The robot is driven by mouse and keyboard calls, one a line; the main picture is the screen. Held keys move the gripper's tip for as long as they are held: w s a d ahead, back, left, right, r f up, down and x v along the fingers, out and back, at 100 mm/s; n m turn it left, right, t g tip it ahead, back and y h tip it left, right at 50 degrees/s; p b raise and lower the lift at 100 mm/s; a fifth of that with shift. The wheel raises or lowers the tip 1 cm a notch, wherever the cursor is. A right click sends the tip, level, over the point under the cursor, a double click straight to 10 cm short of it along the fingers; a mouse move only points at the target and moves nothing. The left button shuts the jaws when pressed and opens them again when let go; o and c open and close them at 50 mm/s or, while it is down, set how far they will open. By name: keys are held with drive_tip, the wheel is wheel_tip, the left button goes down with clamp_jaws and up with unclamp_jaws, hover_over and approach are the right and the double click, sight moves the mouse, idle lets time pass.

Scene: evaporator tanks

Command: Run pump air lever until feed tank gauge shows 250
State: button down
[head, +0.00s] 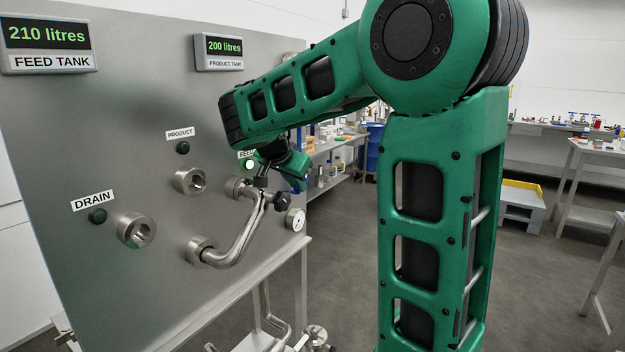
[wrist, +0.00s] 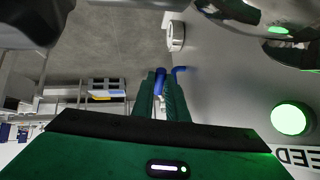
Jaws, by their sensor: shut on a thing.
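The feed tank gauge (head: 47,38) is a green display at the top left of the steel panel and reads 210 litres. My gripper (head: 294,176) is beside the panel's right edge, partly hidden by its own wrist in the head view. In the wrist view, the green fingers of my gripper (wrist: 162,92) are shut on a blue lever (wrist: 160,78), which I take as the pump air lever. More blue shows just right of the fingertips. Only a sliver of the lever (head: 298,186) shows in the head view, so its exact angle is unclear.
The product tank gauge (head: 222,47) reads 200 litres. The FEED lamp (head: 249,165) is lit; the DRAIN lamp (head: 97,216) and PRODUCT lamp (head: 183,147) are dark. A bent steel pipe (head: 241,240) and a round dial (head: 295,220) sit close to my gripper.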

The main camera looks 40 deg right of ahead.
drive_tip(key=shift+w+a+f, duration=0.1)
drive_tip(key=shift+w+a, duration=0.05)
drive_tip(key=shift+a, duration=0.05)
drive_tip(key=c, duration=1.7)
unclamp_jaws()
drive_tip(key=shift+c, duration=0.2)
drive_tip(key=shift+d, duration=0.1)
drive_tip(key=v, duration=1)
drive_tip(key=shift+a, duration=0.35)
